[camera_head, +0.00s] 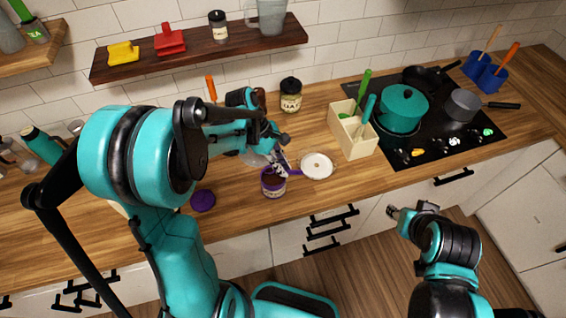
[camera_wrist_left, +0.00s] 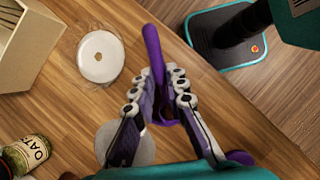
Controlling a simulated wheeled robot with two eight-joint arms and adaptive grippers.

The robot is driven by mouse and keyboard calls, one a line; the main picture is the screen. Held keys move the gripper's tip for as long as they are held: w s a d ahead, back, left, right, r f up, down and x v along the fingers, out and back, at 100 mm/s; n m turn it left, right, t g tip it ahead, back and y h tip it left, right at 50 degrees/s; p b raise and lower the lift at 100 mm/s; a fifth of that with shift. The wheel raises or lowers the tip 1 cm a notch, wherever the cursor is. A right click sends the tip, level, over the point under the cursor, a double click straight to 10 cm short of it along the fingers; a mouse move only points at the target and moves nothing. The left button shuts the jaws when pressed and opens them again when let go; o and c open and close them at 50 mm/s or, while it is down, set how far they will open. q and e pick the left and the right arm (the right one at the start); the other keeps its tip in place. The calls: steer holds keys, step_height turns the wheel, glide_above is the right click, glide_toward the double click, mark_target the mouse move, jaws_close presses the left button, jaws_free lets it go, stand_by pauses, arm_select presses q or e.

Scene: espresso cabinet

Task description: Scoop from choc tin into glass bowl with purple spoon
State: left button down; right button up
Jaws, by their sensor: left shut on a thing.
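The purple choc tin (camera_head: 273,184) stands on the wooden counter, just below my left gripper (camera_head: 284,166) in the head view. My left gripper (camera_wrist_left: 166,76) is shut on the purple spoon (camera_wrist_left: 152,45), whose handle sticks out past the fingertips. The spoon also shows in the head view (camera_head: 294,172), to the right above the tin. Its scooping end is hard to make out between the fingers. A round dish with a clear rim and white middle (camera_head: 317,166), perhaps the glass bowl, stands right of the tin. My right gripper (camera_head: 394,211) is away from the counter, its jaws unclear.
A purple lid (camera_head: 203,200) lies left of the tin. An oats jar (camera_head: 291,94) stands behind, and a cream utensil box (camera_head: 354,133) stands to the right. A teal pot (camera_head: 403,108) sits on the hob. A pale translucent round thing (camera_wrist_left: 127,147) is partly hidden by my left gripper.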

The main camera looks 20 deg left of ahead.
arm_select(q)
steer(key=f, duration=0.1)
steer(key=f+b, duration=0.1)
steer(key=f, duration=0.1)
steer(key=shift+w+f, duration=0.25)
steer(key=shift+f, duration=0.05)
steer(key=shift+w+f, duration=0.1)
steer(key=shift+d+y, duration=0.25)
steer(key=shift+y, duration=0.25)
steer(key=shift+d+y+p, duration=0.3)
steer(key=shift+y+p, duration=0.3)
steer(key=shift+p, duration=0.05)
steer(key=shift+d+y+p, duration=0.45)
steer(key=shift+y+p, duration=0.2)
steer(key=shift+y, duration=0.35)
steer(key=shift+r+t+y, duration=0.3)
steer(key=shift+y, duration=0.1)
steer(key=shift+d+r+p, duration=0.1)
steer(key=shift+r+p, duration=1)
steer(key=shift+r, duration=0.35)
arm_select(e)
steer(key=shift+w+r, duration=0.15)
steer(key=shift+r, duration=0.65)
steer(key=shift+w+r, duration=0.15)
steer(key=shift+r, duration=0.65)
